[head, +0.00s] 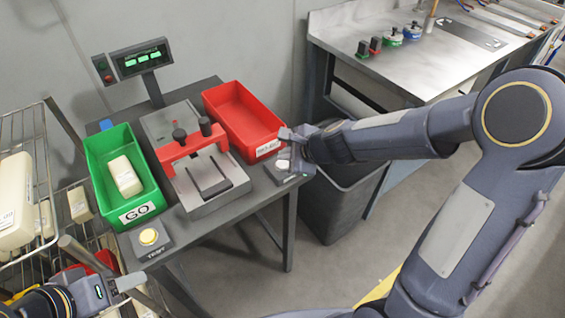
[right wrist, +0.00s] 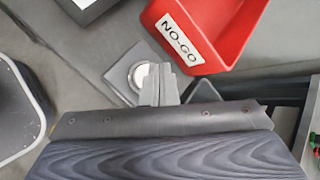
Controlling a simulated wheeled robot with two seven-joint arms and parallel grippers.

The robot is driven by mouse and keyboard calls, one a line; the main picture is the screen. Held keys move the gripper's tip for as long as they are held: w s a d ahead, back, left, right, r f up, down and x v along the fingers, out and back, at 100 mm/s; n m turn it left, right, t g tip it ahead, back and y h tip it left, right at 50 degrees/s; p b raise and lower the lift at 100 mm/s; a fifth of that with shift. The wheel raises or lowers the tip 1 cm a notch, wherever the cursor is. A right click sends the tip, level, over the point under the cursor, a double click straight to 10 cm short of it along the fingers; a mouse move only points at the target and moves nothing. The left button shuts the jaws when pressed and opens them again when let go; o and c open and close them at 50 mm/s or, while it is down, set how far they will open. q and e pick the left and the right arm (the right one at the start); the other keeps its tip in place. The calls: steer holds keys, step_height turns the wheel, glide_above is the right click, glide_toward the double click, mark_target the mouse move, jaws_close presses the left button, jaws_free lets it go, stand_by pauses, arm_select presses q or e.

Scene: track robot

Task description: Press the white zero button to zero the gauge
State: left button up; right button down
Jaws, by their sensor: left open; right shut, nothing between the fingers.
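The white zero button (head: 282,165) sits on a dark square base at the right front corner of the gauge table. It also shows in the right wrist view (right wrist: 140,76), partly hidden behind the fingertips. My right gripper (head: 287,138) is shut and empty, with its tips over or close beside the button; I cannot tell whether they touch it. Its fingers show in the right wrist view (right wrist: 160,84). The gauge (head: 185,150) is a red bridge over a grey base, with a green-lit display (head: 140,58) behind it. My left gripper (head: 124,282) is open at the lower left, away from the table.
A red NO-GO bin (head: 270,146) stands just behind the button. A green GO bin (head: 92,150) holds a cream block (head: 124,176). A dark waste bin (head: 350,200) stands right of the table.

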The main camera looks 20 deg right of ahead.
mark_target(286, 165)
stand_by(0.3)
steer(key=shift+f+b, duration=0.4)
steer(key=shift+f, duration=0.05)
steer(key=shift+f+b, duration=0.45)
stand_by(0.5)
steer(key=shift+r, duration=0.1)
steer(key=shift+r+p, duration=0.8)
steer(key=shift+p, duration=0.05)
step_height(286, 165, up, 5)
steer(key=p, duration=0.5)
steer(key=shift+r, duration=0.1)
